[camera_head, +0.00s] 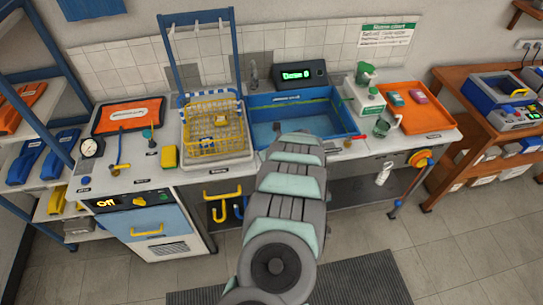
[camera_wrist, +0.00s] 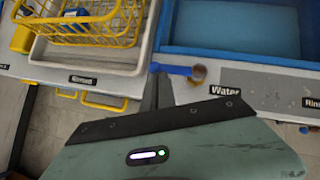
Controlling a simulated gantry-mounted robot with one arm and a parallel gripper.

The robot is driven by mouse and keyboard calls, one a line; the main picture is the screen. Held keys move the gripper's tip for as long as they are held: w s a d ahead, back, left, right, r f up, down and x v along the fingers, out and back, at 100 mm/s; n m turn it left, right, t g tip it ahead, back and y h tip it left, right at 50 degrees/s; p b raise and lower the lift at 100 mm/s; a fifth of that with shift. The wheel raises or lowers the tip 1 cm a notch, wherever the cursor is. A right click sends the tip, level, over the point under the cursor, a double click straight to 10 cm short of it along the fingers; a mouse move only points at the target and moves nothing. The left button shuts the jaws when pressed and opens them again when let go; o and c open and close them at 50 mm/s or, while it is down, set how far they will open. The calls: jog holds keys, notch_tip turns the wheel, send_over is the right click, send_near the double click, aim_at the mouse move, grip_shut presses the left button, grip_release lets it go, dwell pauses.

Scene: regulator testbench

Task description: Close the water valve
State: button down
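The water valve (camera_wrist: 180,71) shows in the wrist view on the bench's front strip, above a label reading "Water". It has a blue lever lying sideways to the left of a round brass-coloured body. My gripper (camera_wrist: 155,92) shows as a dark finger shape just left of and below the blue lever. I cannot tell whether it touches the lever or how far apart the fingers are. In the head view my arm covers the valve and the gripper's tip, in front of the blue sink (camera_head: 340,118).
A yellow wire basket (camera_head: 213,125) stands left of the sink. A green and white device (camera_head: 364,98) and an orange tray (camera_head: 415,115) stand to the right. Yellow hooks (camera_head: 221,207) stick out below the bench edge. A wooden side table (camera_head: 470,150) stands far right.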

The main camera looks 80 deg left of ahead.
dwell(0.7)
jog(key=shift+s+r+p, duration=0.1)
jog(key=shift+r+p, duration=0.1)
jog(key=shift+p, duration=0.2)
jog(key=shift+d+r+p, duration=0.35)
jog(key=shift+d+p, duration=0.3)
jog(key=shift+p, duration=0.55)
jog(key=d+r+p, duration=0.3)
jog(key=d+r, duration=0.4)
jog(key=d, duration=0.2)
jog(key=shift+s+r+p, duration=0.2)
jog(key=shift+s+p, duration=0.1)
